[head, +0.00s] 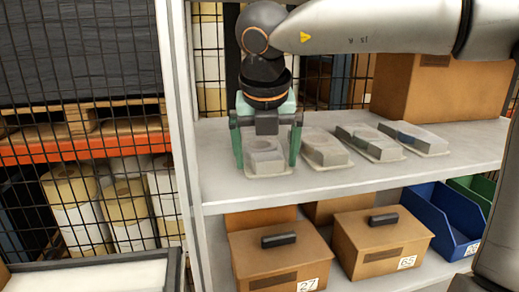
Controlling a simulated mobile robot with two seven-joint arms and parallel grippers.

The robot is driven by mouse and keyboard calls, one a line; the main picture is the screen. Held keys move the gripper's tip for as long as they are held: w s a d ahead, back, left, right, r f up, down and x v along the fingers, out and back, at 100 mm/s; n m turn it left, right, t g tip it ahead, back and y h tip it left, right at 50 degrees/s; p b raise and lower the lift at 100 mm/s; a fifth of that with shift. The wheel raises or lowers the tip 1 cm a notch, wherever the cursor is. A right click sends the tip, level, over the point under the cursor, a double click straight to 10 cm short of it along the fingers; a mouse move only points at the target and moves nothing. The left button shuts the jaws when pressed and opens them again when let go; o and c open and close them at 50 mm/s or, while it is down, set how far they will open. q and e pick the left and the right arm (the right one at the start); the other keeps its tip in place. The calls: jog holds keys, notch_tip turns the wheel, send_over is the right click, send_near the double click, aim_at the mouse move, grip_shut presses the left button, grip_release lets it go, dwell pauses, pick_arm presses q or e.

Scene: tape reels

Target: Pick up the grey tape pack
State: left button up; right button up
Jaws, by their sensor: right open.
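A row of several tape packs lies on the upper shelf. The leftmost, a grey tape pack (266,163), lies flat at the left end of the row. My right gripper (266,158) points down over it, with a green finger on either side. The gripper is open, and the pack still rests on the shelf. Whether the fingers touch its sides I cannot tell. The gripper body hides part of the pack's back. My left gripper is out of view.
A second pack (325,149) lies close to the right, then a third (370,144) and a fourth (413,139). A cardboard box (440,90) stands behind on the shelf (340,185). A white post (180,110) rises to the left. Lidded boxes and a blue bin (440,222) sit below.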

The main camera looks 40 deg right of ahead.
jog(key=c, duration=1.4)
jog(key=shift+r, duration=0.15)
jog(key=shift+r, duration=0.3)
jog(key=v, duration=0.2)
jog(key=shift+r+b, duration=0.3)
jog(key=shift+r, duration=0.1)
jog(key=s+a+b, duration=0.2)
jog(key=s+a, duration=1)
jog(key=shift+a, duration=0.15)
